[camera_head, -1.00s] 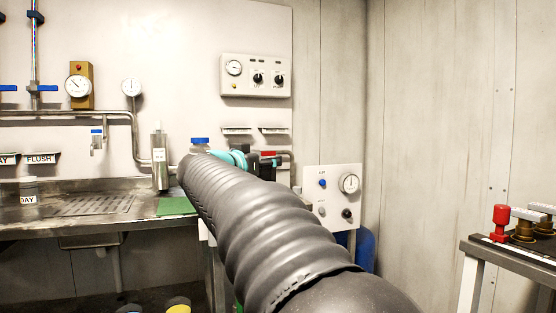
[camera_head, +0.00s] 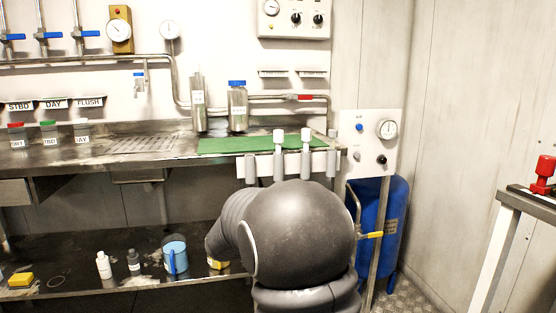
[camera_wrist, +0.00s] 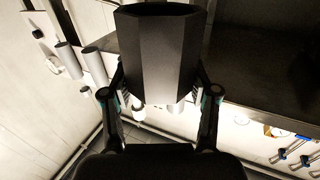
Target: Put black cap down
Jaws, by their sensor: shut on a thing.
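In the wrist view, a dark, faceted cap-like piece (camera_wrist: 156,55) sits between the two fingers of my gripper (camera_wrist: 160,95). The fingers press on its left and right sides. A pale edge shows below its dark body. I take this piece to be the black cap. In the head view, my bulky arm covers the lower middle, and the gripper and cap are hidden behind it. What lies directly under the cap cannot be told.
The steel bench (camera_head: 62,157) bears a green mat (camera_head: 262,145), a blue-capped bottle (camera_head: 237,108), a steel cylinder (camera_head: 198,105) and small lidded jars. The low shelf holds bottles and a blue mug (camera_head: 175,257). A blue tank (camera_head: 391,232) stands right of my arm.

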